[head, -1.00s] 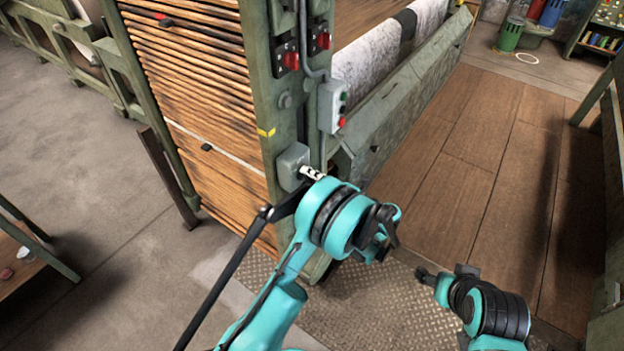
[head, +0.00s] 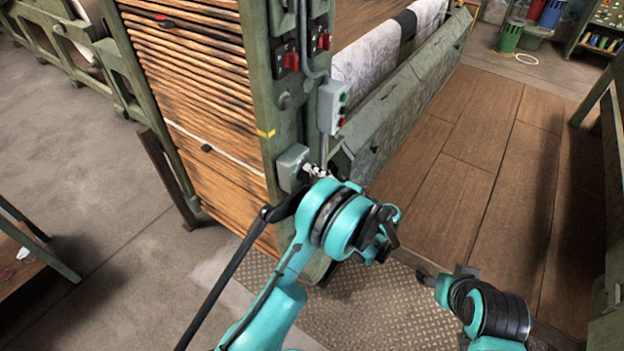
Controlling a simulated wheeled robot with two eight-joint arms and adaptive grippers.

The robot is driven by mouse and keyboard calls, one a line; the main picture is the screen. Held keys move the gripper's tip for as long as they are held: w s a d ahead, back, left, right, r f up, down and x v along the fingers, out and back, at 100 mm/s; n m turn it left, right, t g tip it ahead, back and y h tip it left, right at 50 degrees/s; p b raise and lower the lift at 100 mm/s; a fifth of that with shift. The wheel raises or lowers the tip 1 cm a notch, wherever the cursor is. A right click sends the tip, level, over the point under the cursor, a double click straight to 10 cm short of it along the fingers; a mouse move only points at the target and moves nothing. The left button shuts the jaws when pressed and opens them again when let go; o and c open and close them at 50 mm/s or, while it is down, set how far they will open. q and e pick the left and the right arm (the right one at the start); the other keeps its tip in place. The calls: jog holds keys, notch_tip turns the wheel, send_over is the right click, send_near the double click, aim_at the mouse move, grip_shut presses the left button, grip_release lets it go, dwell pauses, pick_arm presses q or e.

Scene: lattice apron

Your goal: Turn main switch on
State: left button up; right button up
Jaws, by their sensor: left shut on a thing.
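A grey switch box (head: 291,167), which I take for the main switch, is fixed low on the green corner post of the machine. My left gripper (head: 314,171) is at the right side of this box. It is shut on the switch's handle, which is mostly hidden by the fingers and the teal wrist. The handle's exact angle cannot be made out. My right gripper (head: 424,276) is low on the right over the metal floor plate, away from the machine. It is small and dark, so its jaws cannot be read.
Above the box are a small control box (head: 332,107) with green and red buttons and two red switches (head: 291,61) (head: 323,41). A slatted wooden panel (head: 200,110) is to the left. The wooden floor (head: 470,150) on the right is clear.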

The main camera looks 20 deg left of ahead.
pick_arm(q)
jog(key=o, duration=1.2)
jog(key=shift+c, duration=0.2)
jog(key=shift+d, duration=0.1)
jog(key=v, duration=1.1)
jog(key=shift+s+d, duration=0.15)
jog(key=shift+d, duration=0.2)
